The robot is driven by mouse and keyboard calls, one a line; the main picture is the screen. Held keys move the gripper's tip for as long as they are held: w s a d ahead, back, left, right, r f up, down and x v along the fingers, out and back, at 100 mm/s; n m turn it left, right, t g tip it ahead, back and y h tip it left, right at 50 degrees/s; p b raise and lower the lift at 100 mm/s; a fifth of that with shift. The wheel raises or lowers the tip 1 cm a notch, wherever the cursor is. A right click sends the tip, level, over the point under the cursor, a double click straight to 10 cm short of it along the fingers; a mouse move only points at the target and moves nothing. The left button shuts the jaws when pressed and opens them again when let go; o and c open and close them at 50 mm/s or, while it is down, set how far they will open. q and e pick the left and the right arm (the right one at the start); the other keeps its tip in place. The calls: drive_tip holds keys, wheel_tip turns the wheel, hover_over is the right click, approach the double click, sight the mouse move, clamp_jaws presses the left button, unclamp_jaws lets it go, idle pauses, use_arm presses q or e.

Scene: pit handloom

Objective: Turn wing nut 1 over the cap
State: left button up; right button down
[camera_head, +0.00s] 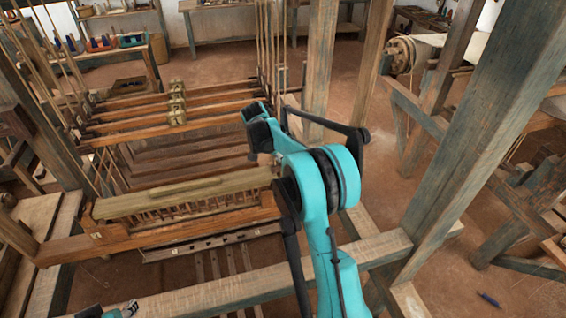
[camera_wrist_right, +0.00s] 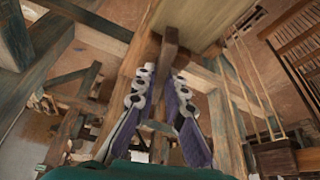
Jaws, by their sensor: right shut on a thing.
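The cap (camera_head: 160,198) is the long pale beam over the comb-like row of the loom in the head view. Its right end runs behind my right arm. In the head view my right gripper is mostly hidden by its own teal arm. In the right wrist view my right gripper (camera_wrist_right: 165,72) is shut on a small dark brown wooden piece, seemingly wing nut 1 (camera_wrist_right: 170,42), beside a broad pale wooden face. How far the nut is turned is unclear. Part of my left gripper (camera_head: 122,311) shows at the bottom left edge of the head view; its fingers are not clear.
A thick upright post (camera_head: 480,130) stands right of my right arm. A pale horizontal beam (camera_head: 215,292) crosses in front of the loom. Heddle bars (camera_head: 180,115) and hanging cords lie behind the cap. A dark tool (camera_head: 488,299) lies on the earthen floor at the right.

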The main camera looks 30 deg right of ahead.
drive_tip(key=shift+w+m+g, duration=0.1)
drive_tip(key=shift+m+g, duration=0.5)
drive_tip(key=shift+m, duration=1)
drive_tip(key=c, duration=1.6)
unclamp_jaws()
drive_tip(key=shift+r, duration=0.1)
drive_tip(key=v, duration=1.1)
drive_tip(key=shift+w+a+r, duration=0.1)
drive_tip(key=shift+r, duration=0.3)
